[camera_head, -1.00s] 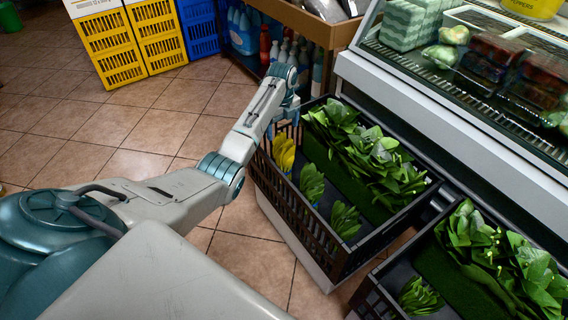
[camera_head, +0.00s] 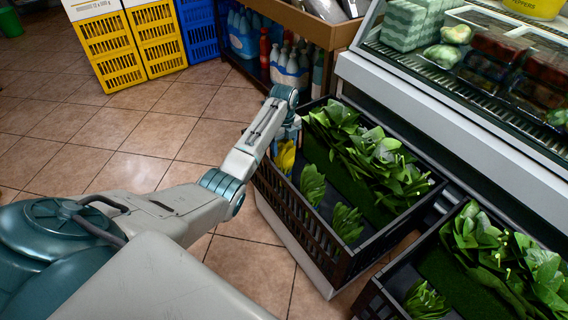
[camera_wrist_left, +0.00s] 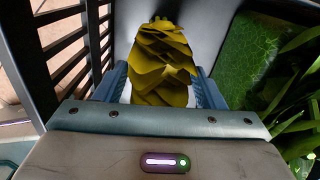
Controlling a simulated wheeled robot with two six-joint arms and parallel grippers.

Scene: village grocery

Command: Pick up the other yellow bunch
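The yellow bunch (camera_head: 285,157) stands in the far left corner of the dark crate (camera_head: 338,262), partly covered by my arm in the head view. In the left wrist view the yellow bunch (camera_wrist_left: 162,62) fills the middle, upright between the fingers. My left gripper (camera_head: 288,138) is down at the bunch. In the wrist view the blue fingers of the left gripper (camera_wrist_left: 162,88) are apart, one on each side of the bunch, with narrow gaps showing. My right gripper is in neither view.
Two small green bunches (camera_head: 312,184) (camera_head: 346,222) stand in a row with the yellow one. Large leafy greens (camera_head: 375,160) fill the crate's right side beyond a green mat. The slatted crate wall (camera_wrist_left: 72,50) is close on the left. A second crate and a display case flank it.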

